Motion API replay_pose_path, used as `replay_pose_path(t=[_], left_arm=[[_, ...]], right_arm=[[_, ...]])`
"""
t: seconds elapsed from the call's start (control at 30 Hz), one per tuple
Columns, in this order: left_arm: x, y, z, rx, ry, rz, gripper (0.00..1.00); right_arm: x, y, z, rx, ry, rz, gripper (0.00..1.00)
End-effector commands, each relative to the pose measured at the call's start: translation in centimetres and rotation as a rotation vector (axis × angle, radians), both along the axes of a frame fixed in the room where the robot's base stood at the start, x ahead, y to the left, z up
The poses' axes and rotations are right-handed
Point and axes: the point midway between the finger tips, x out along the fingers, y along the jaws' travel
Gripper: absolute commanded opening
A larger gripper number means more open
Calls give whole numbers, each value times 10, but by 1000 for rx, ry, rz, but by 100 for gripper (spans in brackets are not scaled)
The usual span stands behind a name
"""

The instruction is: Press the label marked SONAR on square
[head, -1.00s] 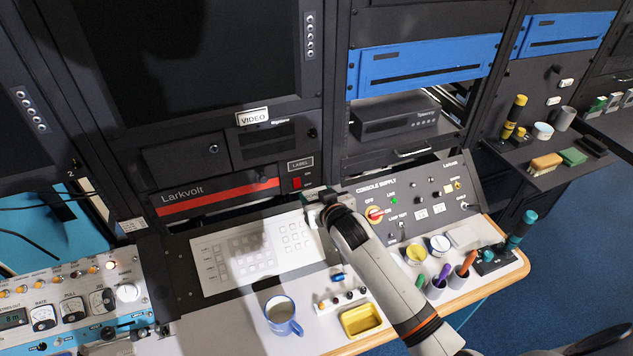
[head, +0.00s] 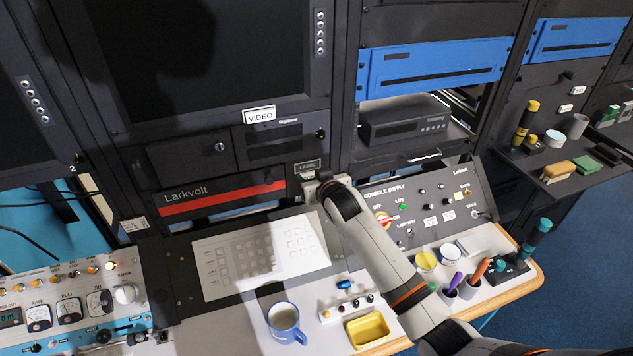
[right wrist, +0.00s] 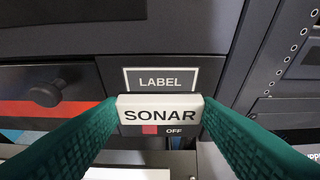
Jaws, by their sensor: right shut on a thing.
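The SONAR label (right wrist: 160,113) is a small white plate with dark letters, seen close in the right wrist view. My right gripper (right wrist: 160,122) is shut on it, with a green finger at each end. It is held level, just below a framed rectangle reading LABEL (right wrist: 160,79) on the dark panel; whether it touches the panel I cannot tell. In the head view my right gripper (head: 322,184) is in front of that panel, and LABEL (head: 307,167) shows above it. My left gripper is not in view.
Below the label a red switch (right wrist: 149,130) and the word OFF show partly. The VIDEO plate (head: 260,115) is on the rack above left. On the desk are a blue mug (head: 285,320), a yellow tray (head: 367,331) and pen cups (head: 467,285). The console supply panel (head: 430,205) is at right.

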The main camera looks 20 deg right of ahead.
Motion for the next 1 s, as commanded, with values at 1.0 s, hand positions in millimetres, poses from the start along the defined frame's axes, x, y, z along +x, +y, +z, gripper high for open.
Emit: replay_pose_path(t=[1.0], left_arm=[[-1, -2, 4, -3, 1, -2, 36]], right_arm=[[1, 0, 1, 0, 0, -1, 36]])
